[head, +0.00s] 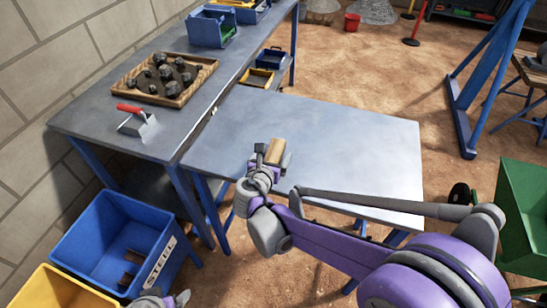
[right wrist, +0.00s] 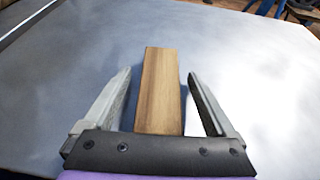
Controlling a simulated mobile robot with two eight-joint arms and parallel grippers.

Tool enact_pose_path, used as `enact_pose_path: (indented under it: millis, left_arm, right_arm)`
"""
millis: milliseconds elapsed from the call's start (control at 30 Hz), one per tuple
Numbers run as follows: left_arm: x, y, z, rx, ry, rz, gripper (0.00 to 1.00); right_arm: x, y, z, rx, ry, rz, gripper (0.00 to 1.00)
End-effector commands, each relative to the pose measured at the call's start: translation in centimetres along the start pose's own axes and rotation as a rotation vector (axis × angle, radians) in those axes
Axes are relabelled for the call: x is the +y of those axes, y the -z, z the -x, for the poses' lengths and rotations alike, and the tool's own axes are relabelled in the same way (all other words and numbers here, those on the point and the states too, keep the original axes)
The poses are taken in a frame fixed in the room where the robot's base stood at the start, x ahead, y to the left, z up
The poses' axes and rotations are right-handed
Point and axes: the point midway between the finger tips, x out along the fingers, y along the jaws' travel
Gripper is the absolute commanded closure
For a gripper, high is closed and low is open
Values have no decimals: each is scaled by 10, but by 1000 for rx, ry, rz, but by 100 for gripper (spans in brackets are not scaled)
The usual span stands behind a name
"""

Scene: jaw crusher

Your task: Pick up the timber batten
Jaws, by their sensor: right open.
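The timber batten (right wrist: 161,85) is a short, light brown wooden block lying on the grey metal table. In the right wrist view it lies lengthwise between the two open fingers of my right gripper (right wrist: 160,95), with a gap on each side. In the head view the batten (head: 276,150) shows beside the right gripper (head: 268,158), which partly hides it. A small piece of my left gripper (head: 162,300) shows at the bottom edge of the head view; its fingers are not clear.
The grey table (head: 350,150) is otherwise clear. A workbench (head: 85,118) at left holds a wooden tray of dark rocks (head: 190,97), a trowel (head: 137,122) and a blue bin (head: 211,30). A blue STEEL crate (head: 85,225) and a yellow crate (head: 40,290) stand below. A green bin (head: 522,210) is at right.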

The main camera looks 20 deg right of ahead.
Motion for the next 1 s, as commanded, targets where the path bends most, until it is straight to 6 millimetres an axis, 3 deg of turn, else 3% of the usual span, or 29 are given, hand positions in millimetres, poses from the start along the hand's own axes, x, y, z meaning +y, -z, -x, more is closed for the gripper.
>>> enact_pose_path:
  millis: [167,667,1000]
  left_arm:
    - [0,0,0,0,0,0,14]
    - [0,0,0,0,0,0,14]
    - [0,1,4,1,0,0,14]
  right_arm:
    - [0,0,0,0,-1,0,9]
    - [0,0,0,0,-1,0,99]
    - [0,-9,4,0,-1,0,100]
